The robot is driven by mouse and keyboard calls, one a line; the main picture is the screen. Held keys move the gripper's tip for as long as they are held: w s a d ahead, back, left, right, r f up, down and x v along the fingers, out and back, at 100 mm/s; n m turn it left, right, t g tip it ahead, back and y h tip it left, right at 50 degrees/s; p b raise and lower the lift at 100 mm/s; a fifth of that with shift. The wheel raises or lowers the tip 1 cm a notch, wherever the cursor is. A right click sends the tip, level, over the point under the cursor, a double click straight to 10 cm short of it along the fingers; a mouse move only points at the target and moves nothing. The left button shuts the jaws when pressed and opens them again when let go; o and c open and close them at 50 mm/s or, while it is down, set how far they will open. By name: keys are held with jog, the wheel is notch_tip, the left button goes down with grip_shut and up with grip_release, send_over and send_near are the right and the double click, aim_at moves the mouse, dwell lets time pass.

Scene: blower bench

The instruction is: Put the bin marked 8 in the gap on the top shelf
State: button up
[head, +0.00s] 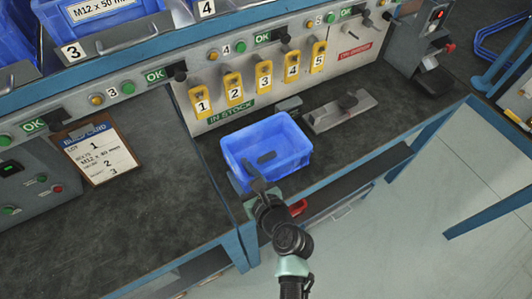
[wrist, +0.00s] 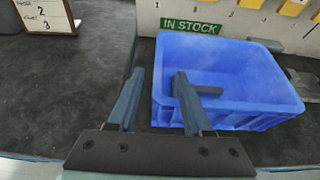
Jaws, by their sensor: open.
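A blue open bin (head: 268,136) stands upright on the dark bench; it also shows in the wrist view (wrist: 235,65). No number can be read on its visible sides. A short dark piece shows over its inside; I cannot tell whether it rests in the bin. My gripper (wrist: 157,76) is open at the bin's near left side. In the wrist view, one finger appears left of the bin's left wall and the other overlaps the bin; contact cannot be told. The top-shelf gap cannot be made out.
Yellow tags numbered 1 to 5 (head: 264,76) hang on the panel behind the bin. A grey fixture (head: 340,110) stands right of the bin. The bench's left part (head: 160,210) is clear.

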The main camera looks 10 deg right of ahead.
aim_at(236, 166)
jog(key=shift+b+x, duration=0.4)
jog(key=shift+x, duration=2.7)
jog(key=shift+a+r, duration=0.1)
jog(key=shift+r, duration=0.05)
grip_shut()
